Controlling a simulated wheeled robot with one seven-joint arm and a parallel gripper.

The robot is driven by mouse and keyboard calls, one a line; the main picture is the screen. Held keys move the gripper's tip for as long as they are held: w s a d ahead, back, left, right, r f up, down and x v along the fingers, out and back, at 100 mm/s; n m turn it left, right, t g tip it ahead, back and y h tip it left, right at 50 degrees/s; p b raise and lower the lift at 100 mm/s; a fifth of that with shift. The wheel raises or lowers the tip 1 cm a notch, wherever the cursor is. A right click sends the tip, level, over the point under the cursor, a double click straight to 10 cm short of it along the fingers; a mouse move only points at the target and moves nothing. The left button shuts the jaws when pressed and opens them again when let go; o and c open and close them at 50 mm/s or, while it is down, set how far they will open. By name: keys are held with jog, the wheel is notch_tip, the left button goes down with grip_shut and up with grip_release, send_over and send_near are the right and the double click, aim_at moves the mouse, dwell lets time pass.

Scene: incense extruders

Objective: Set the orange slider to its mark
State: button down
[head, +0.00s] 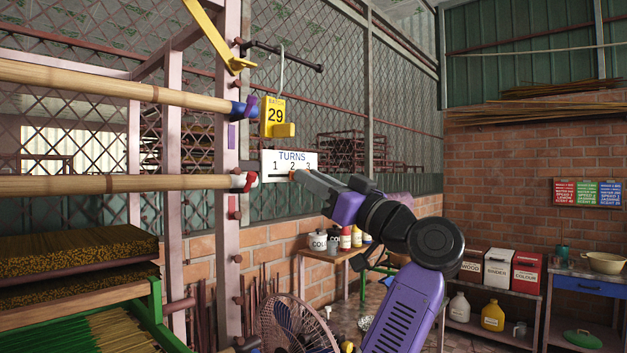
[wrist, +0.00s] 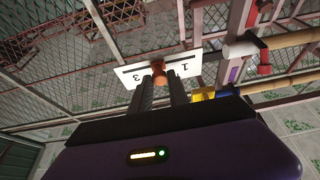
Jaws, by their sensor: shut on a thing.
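The white TURNS plate (head: 270,158), numbered 1, 2 and 3, hangs on the pink frame. The orange slider (head: 292,174) is small in the head view, near the 2 along the slot. My gripper (head: 304,178) reaches it from the right. In the wrist view the plate (wrist: 133,71) appears upside down, with 3 at left and 1 at right. The orange slider (wrist: 160,72) shows between the two fingertips of my gripper (wrist: 160,78), which is shut on it. The slider and fingers hide the 2 there. I cannot make out a separate mark.
Bamboo poles (head: 110,184) run into the frame from the left. A fan (head: 295,325) stands below. Shelves and a side table are farther back at right.

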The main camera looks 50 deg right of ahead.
dwell(0.5)
jog(key=shift+a+b, duration=0.5)
jog(key=shift+a, duration=1.9)
jog(key=c, duration=1.3)
grip_release()
jog(key=shift+s+a, duration=0.1)
jog(key=shift+a, duration=0.05)
jog(key=b, duration=0.3)
send_near(273, 167)
jog(key=v, duration=0.4)
